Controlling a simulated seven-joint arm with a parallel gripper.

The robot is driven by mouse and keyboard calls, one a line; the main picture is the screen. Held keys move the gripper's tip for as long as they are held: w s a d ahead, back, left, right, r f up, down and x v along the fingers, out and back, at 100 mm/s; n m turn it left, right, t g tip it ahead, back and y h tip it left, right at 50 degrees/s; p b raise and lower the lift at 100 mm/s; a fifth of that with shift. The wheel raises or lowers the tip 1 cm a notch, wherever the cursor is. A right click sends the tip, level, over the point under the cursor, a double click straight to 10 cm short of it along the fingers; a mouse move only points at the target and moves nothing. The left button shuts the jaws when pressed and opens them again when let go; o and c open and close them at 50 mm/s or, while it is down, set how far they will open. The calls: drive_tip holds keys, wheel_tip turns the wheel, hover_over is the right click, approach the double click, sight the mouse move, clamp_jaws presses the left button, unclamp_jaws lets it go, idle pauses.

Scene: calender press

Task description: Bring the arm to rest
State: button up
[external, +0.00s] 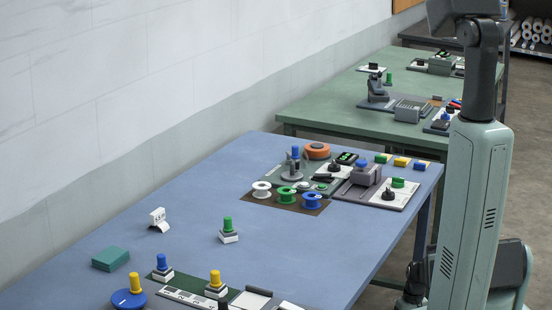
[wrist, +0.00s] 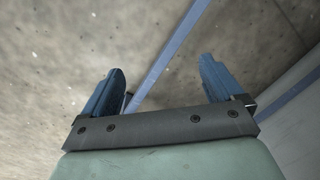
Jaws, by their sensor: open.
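My gripper (wrist: 160,85) shows in the wrist view with its two blue fingers spread apart and nothing between them. Behind the fingers there is speckled grey floor and a thin blue bar. In the external view my arm stands upright at the right, beside the blue table (external: 330,250). My gripper is not visible there; the arm runs out of the top of the picture.
The blue table carries white, green and blue spools (external: 287,195), an orange disc (external: 316,150), a teal block (external: 110,258) and several coloured-handled stamps (external: 228,230). A green table (external: 330,116) with more equipment stands behind. The blue table's middle is mostly clear.

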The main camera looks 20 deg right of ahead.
drive_tip(key=s+a+f+g, duration=0.1)
drive_tip(key=s+a+g, duration=0.1)
drive_tip(key=s, duration=0.7)
drive_tip(key=s+a+f+g, duration=0.2)
drive_tip(key=s+a, duration=0.2)
drive_tip(key=s, duration=0.5)
drive_tip(key=s+a+f+g+h, duration=0.1)
drive_tip(key=s+a+f+g, duration=0.1)
drive_tip(key=s, duration=0.7)
drive_tip(key=shift+s+a+n, duration=0.25)
drive_tip(key=shift+a+n, duration=0.05)
drive_tip(key=shift+a, duration=0.45)
